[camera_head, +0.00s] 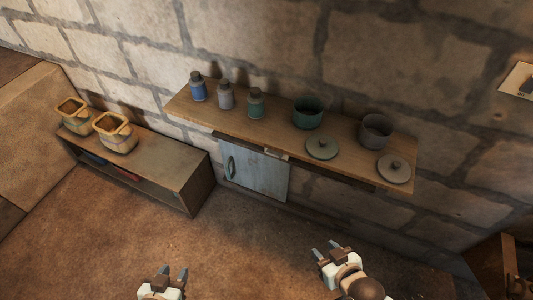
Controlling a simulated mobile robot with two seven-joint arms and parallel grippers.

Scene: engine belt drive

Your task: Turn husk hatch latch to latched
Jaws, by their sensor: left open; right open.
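A pale blue-grey hatch door (258,178) sits upright below the wooden shelf against the stone wall and looks closed. A curved green handle (230,167) is on its left side. A small light piece (275,153) sits at the shelf's front edge above the door; I cannot tell whether it or the handle is the latch, or how the latch is set. My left gripper (174,272) is open and empty at the bottom edge, well in front of the door. My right gripper (325,249) is open and empty, in front and to the right of the door. Neither touches anything.
The shelf (350,167) holds several small bottles (226,96), two pots (308,112) and two lids (394,169). A low bench (176,160) at left carries two yellowish containers (115,133). A wooden object (490,266) stands at lower right. Floor before the hatch is clear.

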